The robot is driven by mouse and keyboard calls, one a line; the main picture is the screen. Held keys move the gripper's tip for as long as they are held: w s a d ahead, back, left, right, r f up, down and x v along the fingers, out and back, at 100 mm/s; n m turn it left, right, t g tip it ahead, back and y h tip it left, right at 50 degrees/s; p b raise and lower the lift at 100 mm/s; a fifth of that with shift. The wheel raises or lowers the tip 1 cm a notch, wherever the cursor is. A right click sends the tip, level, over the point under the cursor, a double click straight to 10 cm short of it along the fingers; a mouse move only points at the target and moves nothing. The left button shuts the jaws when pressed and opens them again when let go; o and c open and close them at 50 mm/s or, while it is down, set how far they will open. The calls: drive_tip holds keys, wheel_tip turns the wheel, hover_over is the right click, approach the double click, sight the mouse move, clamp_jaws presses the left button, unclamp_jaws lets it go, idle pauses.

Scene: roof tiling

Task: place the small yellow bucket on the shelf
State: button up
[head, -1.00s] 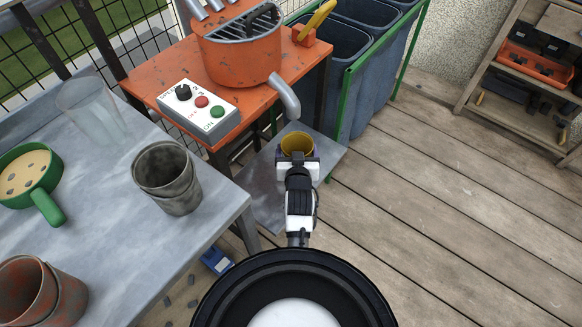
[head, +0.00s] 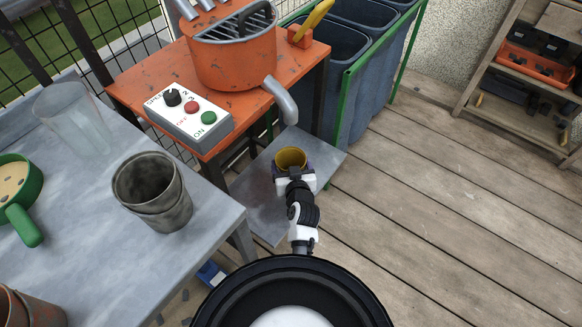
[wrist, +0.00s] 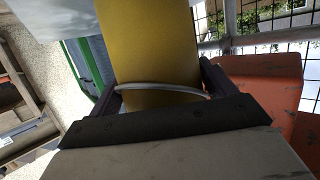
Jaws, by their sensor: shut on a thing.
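The small yellow bucket (head: 291,157) is held in my gripper (head: 294,174), with its open top visible in the head view. In the wrist view the bucket (wrist: 150,45) fills the space between the two fingers (wrist: 160,92), and a pale curved handle crosses its front. My gripper is shut on the bucket. In the head view they appear over a low grey metal plate (head: 262,205), below the spout of the orange machine. I cannot tell whether the bucket touches this plate. A wooden shelf unit (head: 528,85) stands at the far right, away from my gripper.
The orange machine (head: 235,60) and a control box (head: 190,113) stand on an orange table. Dark bins (head: 340,65) in a green frame stand behind. The plank floor (head: 450,220) at right is clear.

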drive_tip(key=shift+f, duration=0.3)
drive_tip(key=shift+f, duration=0.15)
drive_tip(key=o, duration=0.9)
drive_tip(key=shift+r, duration=0.2)
drive_tip(key=shift+s, duration=0.1)
